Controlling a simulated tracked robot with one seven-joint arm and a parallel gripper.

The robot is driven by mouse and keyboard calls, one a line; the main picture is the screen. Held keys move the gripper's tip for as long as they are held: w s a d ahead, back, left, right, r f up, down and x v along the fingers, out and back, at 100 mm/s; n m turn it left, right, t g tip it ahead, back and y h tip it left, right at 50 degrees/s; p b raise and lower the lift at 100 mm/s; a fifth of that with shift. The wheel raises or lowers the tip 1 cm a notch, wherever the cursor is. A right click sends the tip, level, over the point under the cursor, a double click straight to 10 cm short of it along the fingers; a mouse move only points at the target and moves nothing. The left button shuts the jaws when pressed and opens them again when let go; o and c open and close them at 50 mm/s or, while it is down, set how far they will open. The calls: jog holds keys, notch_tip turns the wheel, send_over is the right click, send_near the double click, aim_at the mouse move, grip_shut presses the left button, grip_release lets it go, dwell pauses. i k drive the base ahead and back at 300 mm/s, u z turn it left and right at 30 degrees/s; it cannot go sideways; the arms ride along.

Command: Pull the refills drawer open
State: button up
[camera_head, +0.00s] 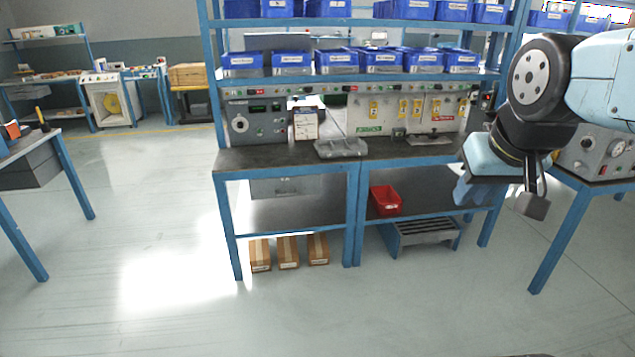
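A grey drawer unit (286,187) hangs under the left half of the blue-framed bench. It looks shut, and no label on it can be read from here, so I cannot tell whether it is the refills drawer. My gripper (480,187) is at the end of my arm on the right, in front of the bench's right end. It is well apart from the grey drawer. Its fingers are not clear enough to show whether they are open or shut.
A red bin (385,200) sits on the lower shelf. Cardboard boxes (289,251) and a grey step (424,234) are on the floor beneath. Side tables stand left and right. The floor in front is clear.

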aim_at(265, 189)
jog(key=z, duration=0.1)
jog(key=i, duration=1.6)
jog(key=u, duration=0.5)
